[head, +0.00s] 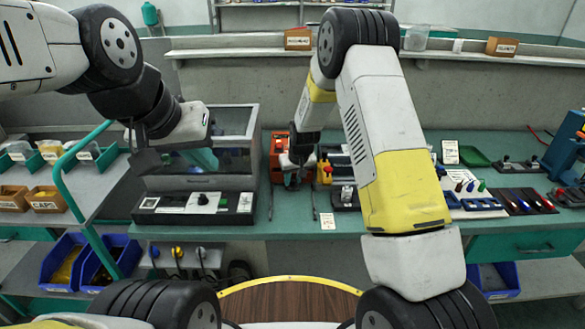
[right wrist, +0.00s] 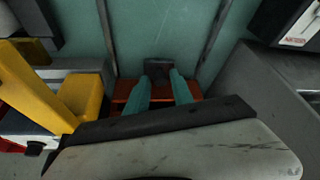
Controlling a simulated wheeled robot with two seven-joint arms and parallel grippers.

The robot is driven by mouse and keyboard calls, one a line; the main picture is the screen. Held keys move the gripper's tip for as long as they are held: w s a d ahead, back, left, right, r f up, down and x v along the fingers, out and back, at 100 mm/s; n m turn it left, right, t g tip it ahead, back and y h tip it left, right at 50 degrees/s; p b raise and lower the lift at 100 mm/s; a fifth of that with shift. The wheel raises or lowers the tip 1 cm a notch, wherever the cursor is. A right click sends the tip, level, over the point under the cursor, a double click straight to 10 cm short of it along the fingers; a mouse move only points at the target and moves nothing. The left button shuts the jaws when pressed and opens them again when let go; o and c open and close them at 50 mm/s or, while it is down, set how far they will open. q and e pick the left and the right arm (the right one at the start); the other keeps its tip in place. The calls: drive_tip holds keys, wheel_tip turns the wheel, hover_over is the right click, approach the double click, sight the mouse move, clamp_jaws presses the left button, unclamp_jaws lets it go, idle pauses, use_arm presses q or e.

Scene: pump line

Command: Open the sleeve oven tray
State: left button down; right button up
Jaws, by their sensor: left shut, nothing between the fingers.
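A small red-orange unit (head: 279,146), apparently the sleeve oven, stands on the teal bench right of the grey cabinet. Its red-orange surface (right wrist: 118,88) also shows in the right wrist view, with a dark block (right wrist: 157,68) like a handle. My right gripper (head: 296,170) is down at this unit. Its two teal fingers (right wrist: 160,82) are apart, with their tips at the dark block; whether they press on it is unclear. My left gripper (head: 203,160) is shut and empty in front of the grey cabinet's dark window. The oven's tray is not clearly visible.
The grey cabinet (head: 239,121) with a control panel (head: 225,202) stands left of the unit. A yellow part (right wrist: 85,95) is close to my right gripper. Several small tools and racks (head: 480,202) fill the bench's right side. Shelves with bins (head: 12,199) stand at the left.

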clamp_jaws()
idle(1.4)
